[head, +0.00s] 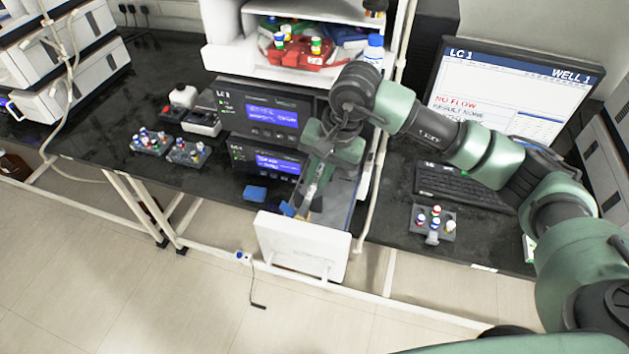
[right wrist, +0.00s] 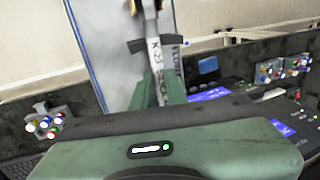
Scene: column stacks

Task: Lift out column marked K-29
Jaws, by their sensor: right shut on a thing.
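My right gripper (head: 316,186) is shut on a slim column (right wrist: 153,48) in front of the LC stack. In the right wrist view the column stands between my green fingers (right wrist: 159,90). Its white label starts with "K-2"; the last digit is too blurred to read surely. A second marking reads "FLOW". A dark clip-like piece crosses behind the column; I cannot tell whether they touch. The open compartment (head: 342,200) is partly hidden by my gripper, and its white door (head: 303,247) hangs open in front. My left gripper is not in view.
LC modules with lit blue screens (head: 272,115) stand left of my gripper. A blue block (head: 255,193) lies at the bench edge. Vial racks (head: 187,153) sit further left, another rack (head: 433,224) to the right by the keyboard (head: 458,187). A monitor (head: 515,95) stands behind.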

